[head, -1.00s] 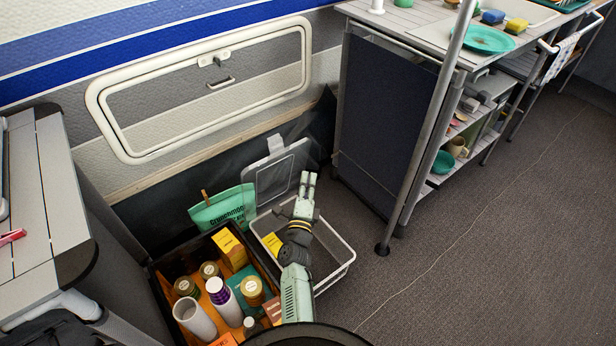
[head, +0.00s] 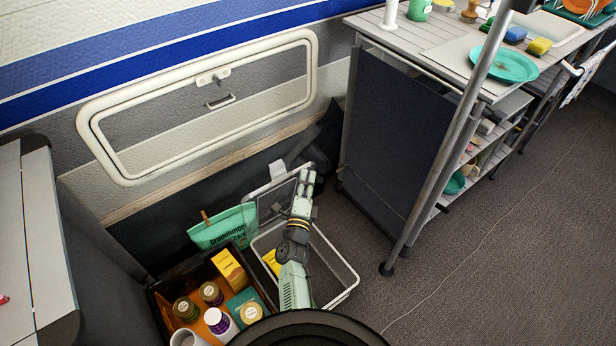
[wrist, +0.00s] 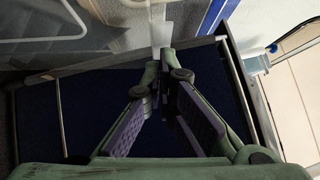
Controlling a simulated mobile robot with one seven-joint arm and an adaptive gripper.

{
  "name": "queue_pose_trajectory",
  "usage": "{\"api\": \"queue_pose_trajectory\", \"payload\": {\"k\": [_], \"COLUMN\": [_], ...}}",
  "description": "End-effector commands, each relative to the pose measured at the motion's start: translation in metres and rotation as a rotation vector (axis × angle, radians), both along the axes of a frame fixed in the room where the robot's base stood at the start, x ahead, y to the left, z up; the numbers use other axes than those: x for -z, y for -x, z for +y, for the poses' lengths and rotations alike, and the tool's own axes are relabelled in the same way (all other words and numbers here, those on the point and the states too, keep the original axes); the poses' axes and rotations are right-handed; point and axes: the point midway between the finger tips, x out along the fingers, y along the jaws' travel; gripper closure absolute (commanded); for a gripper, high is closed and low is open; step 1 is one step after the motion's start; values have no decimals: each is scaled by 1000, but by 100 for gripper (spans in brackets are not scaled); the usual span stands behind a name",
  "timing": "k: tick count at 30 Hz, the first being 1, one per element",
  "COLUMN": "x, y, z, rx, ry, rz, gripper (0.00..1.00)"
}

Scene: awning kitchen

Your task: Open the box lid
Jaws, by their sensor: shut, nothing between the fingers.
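The box is a light grey open-topped bin (head: 346,284) on the floor, with a yellow item (head: 271,261) inside. Its lid (head: 270,203), a clear panel with a pale rim, stands raised at the bin's back, near the dark lower wall. My gripper (head: 307,175) is shut and empty, above the bin and overlapping the lid's right part in the head view. I cannot tell whether it touches the lid. The wrist view shows the fingertips (wrist: 163,62) together. My arm hides part of the bin's inside and of the lid.
A dark crate (head: 163,315) with bottles and packets stands left of the bin. A green bag (head: 222,228) is behind it. A counter with a dark side panel (head: 392,145) and a metal pole (head: 440,165) stand at right. Grey floor (head: 480,270) is free to the right.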

Motion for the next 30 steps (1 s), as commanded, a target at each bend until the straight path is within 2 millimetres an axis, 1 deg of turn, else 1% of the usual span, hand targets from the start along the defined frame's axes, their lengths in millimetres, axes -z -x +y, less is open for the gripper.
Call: {"api": "queue_pose_trajectory", "payload": {"k": [5,8,11,13,18,21,24,30], "x": [0,-4,-12,-17,-18,-20,-21,-21], "y": [0,-7,-24,-39,-70,-81,-86,-87], "z": [0,5,17,28,51,59,62,63], "rx": [0,-2,-4,-4,-4,-2,-1,0], "ry": [0,-1,-3,-2,-1,0,0,0], "rz": [0,-2,-4,-4,-3,-1,0,0], "gripper": [100,100,100,100,100,100,100,100]}}
